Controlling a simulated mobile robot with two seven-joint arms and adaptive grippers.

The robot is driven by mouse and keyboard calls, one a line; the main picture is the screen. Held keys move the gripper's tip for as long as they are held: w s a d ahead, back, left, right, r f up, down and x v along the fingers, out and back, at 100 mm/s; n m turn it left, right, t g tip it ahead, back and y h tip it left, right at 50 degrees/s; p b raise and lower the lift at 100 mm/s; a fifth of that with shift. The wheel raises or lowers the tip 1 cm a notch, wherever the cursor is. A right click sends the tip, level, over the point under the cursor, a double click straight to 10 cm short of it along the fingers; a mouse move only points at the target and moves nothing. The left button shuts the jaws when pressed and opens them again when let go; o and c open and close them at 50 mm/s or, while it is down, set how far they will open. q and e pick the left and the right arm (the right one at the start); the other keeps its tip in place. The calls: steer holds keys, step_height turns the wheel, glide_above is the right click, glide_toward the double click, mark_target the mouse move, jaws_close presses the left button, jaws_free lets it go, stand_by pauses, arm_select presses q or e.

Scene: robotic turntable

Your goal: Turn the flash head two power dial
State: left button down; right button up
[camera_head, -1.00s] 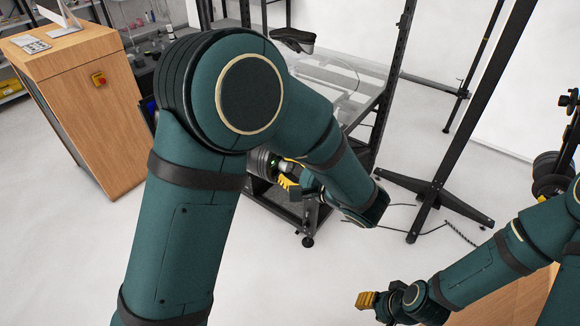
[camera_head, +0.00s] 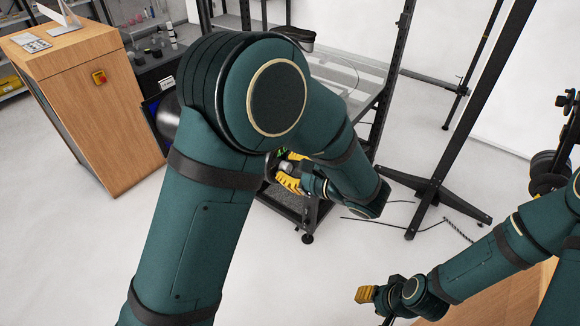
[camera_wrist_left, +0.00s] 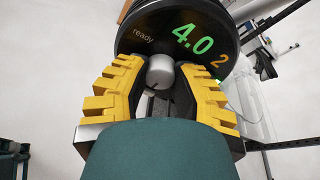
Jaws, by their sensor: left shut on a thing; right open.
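In the left wrist view, the flash head (camera_wrist_left: 140,38) is a round black unit whose face shows "ready", a green "4.0" and an orange "2". Its power dial (camera_wrist_left: 160,72) is a small grey knob at the lower part of the face. My left gripper (camera_wrist_left: 161,80) has its yellow fingertips on both sides of the dial and is shut on it. In the head view my left gripper (camera_head: 288,178) is at the cart, partly hidden by my arm, with the flash head mostly covered. My right gripper (camera_head: 366,295) is at the lower right, open and away from the cart.
A black wheeled cart frame (camera_head: 310,215) with a glass turntable top (camera_head: 350,75) stands behind my left arm. A wooden cabinet (camera_head: 85,110) with a red button is at the left. A black stand (camera_head: 450,140) and floor cables are at the right. The floor in front is clear.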

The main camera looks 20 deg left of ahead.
arm_select(q)
steer(key=shift+m, duration=0.9)
steer(key=shift+g, duration=0.3)
steer(key=c, duration=0.7)
jaws_free()
steer(key=v, duration=1.2)
steer(key=shift+f, duration=0.1)
